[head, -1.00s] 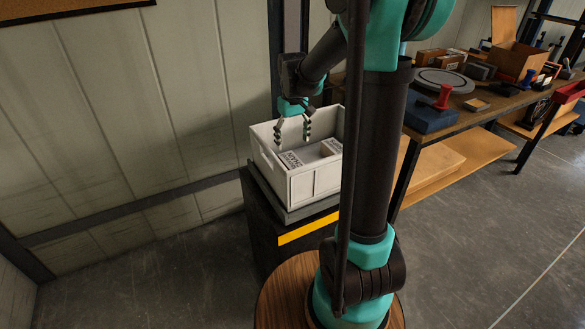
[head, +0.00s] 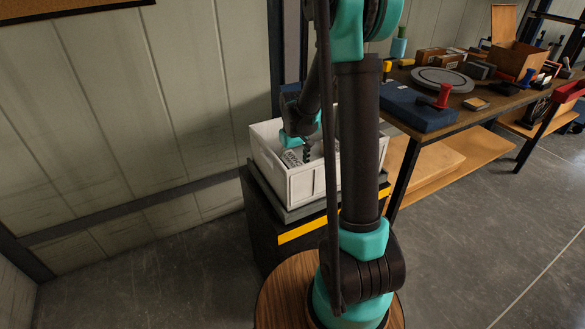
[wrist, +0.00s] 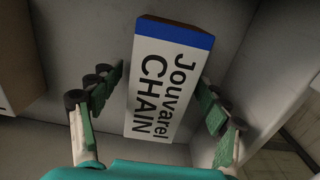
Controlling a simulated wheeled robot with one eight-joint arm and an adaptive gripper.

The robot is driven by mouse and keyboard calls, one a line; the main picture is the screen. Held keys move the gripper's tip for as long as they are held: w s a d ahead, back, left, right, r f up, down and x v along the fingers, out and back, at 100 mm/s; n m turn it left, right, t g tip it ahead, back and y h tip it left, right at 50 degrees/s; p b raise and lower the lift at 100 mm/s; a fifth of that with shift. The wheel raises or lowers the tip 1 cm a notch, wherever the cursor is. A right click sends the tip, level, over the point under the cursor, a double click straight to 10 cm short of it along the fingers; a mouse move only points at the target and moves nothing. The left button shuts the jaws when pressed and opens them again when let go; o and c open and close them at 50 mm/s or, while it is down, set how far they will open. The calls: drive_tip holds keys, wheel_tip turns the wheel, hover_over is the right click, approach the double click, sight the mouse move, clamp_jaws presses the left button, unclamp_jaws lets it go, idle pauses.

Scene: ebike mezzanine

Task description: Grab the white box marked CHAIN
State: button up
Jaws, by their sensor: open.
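The white box marked CHAIN (wrist: 158,85) has a blue band at one end and the words "Jouvarel CHAIN". In the wrist view it lies between the spread fingers of my gripper (wrist: 160,110), with a gap visible on each side. My gripper is open and holds nothing. Part of the box is hidden by my gripper in the head view.
Another box (wrist: 12,60) is at the left edge of the wrist view. The crate walls surround the gripper. The crate stands on a dark cabinet (head: 265,222) with a yellow stripe. A workbench (head: 470,112) with tools and boxes is to the right.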

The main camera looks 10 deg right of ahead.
drive_tip(key=shift+c, duration=0.6)
drive_tip(key=c, duration=1.4)
